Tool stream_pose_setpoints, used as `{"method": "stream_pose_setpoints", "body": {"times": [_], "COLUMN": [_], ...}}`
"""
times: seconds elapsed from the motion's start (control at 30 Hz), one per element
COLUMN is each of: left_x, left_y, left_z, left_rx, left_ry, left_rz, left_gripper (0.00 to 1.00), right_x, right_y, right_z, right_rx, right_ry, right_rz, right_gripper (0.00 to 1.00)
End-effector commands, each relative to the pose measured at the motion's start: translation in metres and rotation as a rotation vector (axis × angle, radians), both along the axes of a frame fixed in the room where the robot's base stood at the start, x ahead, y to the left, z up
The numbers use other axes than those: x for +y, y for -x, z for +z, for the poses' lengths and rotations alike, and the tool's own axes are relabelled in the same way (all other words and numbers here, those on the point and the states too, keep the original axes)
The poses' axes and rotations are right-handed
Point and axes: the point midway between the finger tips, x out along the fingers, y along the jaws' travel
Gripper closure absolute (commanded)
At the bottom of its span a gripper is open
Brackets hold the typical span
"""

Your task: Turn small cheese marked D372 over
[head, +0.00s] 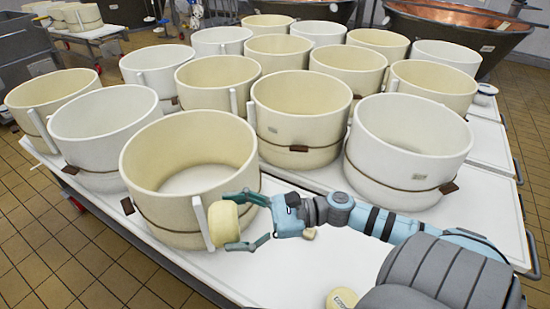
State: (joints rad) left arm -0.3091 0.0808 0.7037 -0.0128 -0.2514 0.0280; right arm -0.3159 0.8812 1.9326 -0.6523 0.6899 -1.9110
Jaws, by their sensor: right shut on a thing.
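My right gripper (231,221) comes in from the right and is shut on a small pale yellow cheese (222,224). The cheese is on its edge, close to the front of a large cream mould; I cannot tell whether it touches the table. No mark on it can be read, so I cannot tell if it is D372. Another small cheese (341,299) with a label lies at the bottom edge, partly cut off, beside my arm. My left gripper is not in view.
The large cream mould (180,223) with a band and an upright white strip stands right behind the held cheese. Several more cream and white moulds (300,132) crowd the white table (275,272). The table's front is mostly clear. Copper vats (455,28) stand at the back right.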

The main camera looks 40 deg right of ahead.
Motion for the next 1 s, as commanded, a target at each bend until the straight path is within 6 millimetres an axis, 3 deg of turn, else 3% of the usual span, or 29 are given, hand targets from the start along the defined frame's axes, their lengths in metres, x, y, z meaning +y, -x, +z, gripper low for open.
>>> {"method": "stream_pose_setpoints", "body": {"times": [0.03, 0.1, 0.2, 0.3, 0.4, 0.77, 1.0], "left_x": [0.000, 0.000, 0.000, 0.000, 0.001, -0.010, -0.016], "left_y": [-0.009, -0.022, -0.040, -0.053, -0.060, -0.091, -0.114], "left_z": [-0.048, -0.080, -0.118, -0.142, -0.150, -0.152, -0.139], "left_rx": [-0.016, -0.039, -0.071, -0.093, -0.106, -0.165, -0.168], "left_ry": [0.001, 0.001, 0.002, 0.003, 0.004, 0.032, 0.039], "left_rz": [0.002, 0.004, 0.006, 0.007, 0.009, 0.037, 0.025], "left_gripper": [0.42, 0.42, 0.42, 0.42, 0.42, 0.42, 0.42], "right_x": [-0.012, -0.028, -0.047, -0.061, -0.068, -0.070, -0.070], "right_y": [-0.003, -0.004, -0.001, 0.003, 0.007, 0.008, 0.008], "right_z": [-0.063, -0.118, -0.184, -0.227, -0.247, -0.270, -0.287], "right_rx": [0.004, 0.004, 0.003, 0.002, 0.001, 0.001, 0.001], "right_ry": [-0.003, -0.002, -0.002, -0.001, -0.001, 0.001, 0.001], "right_rz": [-0.003, 0.002, 0.010, 0.015, 0.018, 0.020, 0.021], "right_gripper": [0.74, 0.74, 0.74, 0.74, 0.74, 0.74, 0.74]}}
